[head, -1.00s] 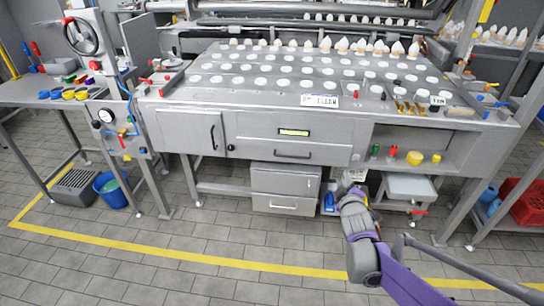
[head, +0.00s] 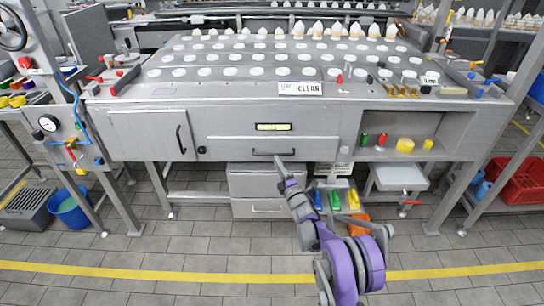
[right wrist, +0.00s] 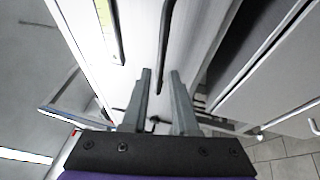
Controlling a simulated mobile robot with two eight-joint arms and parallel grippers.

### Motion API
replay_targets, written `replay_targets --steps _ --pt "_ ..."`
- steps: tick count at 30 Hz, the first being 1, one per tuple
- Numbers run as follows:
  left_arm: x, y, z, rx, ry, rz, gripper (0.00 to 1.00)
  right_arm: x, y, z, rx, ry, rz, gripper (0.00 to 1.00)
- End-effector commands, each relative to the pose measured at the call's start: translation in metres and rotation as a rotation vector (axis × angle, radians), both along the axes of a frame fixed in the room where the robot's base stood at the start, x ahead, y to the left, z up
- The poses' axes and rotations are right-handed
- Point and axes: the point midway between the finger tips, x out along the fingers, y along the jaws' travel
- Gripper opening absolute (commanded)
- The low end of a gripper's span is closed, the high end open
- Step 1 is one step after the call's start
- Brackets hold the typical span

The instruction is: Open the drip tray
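The drip tray appears as a wide grey drawer front (head: 240,149) under the panel with the yellow label (head: 273,127); it looks closed. Its dark bar handle (head: 262,153) is on the front, and in the right wrist view the handle (right wrist: 165,40) runs lengthwise between the fingers. My right gripper (head: 281,161) is at the handle's right part in the head view. In the right wrist view the gripper (right wrist: 160,74) is open, its two fingers on either side of the handle; contact cannot be told. My left gripper is not in view.
A two-drawer grey cabinet (head: 252,183) stands below. A cupboard door with a dark handle (head: 150,135) is at left. An open shelf (head: 370,152) and white tray (head: 400,178) are at right. The floor in front is clear.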

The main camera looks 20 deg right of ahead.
Motion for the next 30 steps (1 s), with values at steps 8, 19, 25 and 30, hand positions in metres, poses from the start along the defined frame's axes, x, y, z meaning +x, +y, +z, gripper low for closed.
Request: replay_targets --steps 8,19,25,30 --pt "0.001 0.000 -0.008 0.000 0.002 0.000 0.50 0.042 0.005 0.006 0.001 0.001 0.000 0.27" --pt "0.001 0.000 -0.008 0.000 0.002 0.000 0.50 0.051 0.006 0.010 0.001 0.000 -0.001 0.27" --pt "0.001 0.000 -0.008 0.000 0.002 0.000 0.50 0.050 0.006 0.010 0.001 0.000 -0.001 0.02" --pt "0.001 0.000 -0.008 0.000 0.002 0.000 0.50 0.050 0.006 0.010 0.001 0.000 -0.001 0.00"
